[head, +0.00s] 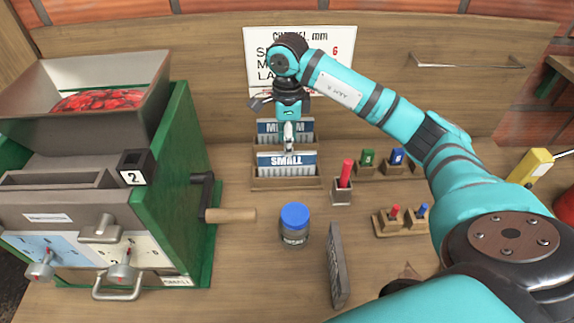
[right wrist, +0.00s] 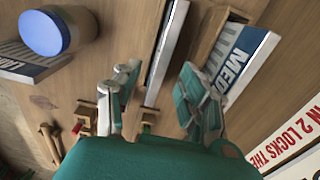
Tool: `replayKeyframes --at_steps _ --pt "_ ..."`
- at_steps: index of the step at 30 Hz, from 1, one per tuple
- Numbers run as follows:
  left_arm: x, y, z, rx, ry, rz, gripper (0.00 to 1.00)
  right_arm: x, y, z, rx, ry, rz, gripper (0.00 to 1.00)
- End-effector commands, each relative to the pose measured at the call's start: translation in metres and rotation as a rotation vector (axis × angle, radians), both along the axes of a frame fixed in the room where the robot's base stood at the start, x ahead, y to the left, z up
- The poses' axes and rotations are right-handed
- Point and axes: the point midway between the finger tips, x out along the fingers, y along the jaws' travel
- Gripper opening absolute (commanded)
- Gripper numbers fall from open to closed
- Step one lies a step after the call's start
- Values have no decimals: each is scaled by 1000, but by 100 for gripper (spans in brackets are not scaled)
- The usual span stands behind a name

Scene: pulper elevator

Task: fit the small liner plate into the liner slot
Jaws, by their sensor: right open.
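The small liner plate (head: 287,165), ribbed with a blue "SMALL" label, stands upright in the front wooden holder. In the right wrist view its edge (right wrist: 166,45) shows as a narrow blue and pale strip running between the fingers. My right gripper (head: 289,146) is open over that plate, pointing down; its fingers (right wrist: 160,78) are spread on either side of the strip. I cannot tell whether they touch it. The pulper (head: 185,180) stands at the left. A long dark opening (head: 55,180) shows on its top; I cannot tell if this is the liner slot. My left gripper is not in view.
The medium plate (head: 270,127) stands just behind in its holder. A blue-lidded jar (head: 295,226) and another ribbed grey plate (head: 338,265) are in front. The pulper's crank handle (head: 230,215) sticks out rightward. Red (head: 345,175) and other coloured pegs stand at right.

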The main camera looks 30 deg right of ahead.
Motion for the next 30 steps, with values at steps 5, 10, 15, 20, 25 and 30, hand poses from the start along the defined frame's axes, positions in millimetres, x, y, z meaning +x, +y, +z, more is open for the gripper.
replayKeyframes --at_steps 5,10,15,20,25,30 --pt "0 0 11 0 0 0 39 0 1 -14 0 4 1 42" --pt "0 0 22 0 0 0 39 1 1 -41 1 4 1 42" --pt "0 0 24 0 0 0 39 2 0 -54 0 0 0 42" --pt "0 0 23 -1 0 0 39 2 0 -54 0 -1 0 42" --pt "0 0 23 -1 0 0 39 2 0 -54 0 -1 0 24" --pt "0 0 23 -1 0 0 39 2 0 -54 0 -1 0 2"
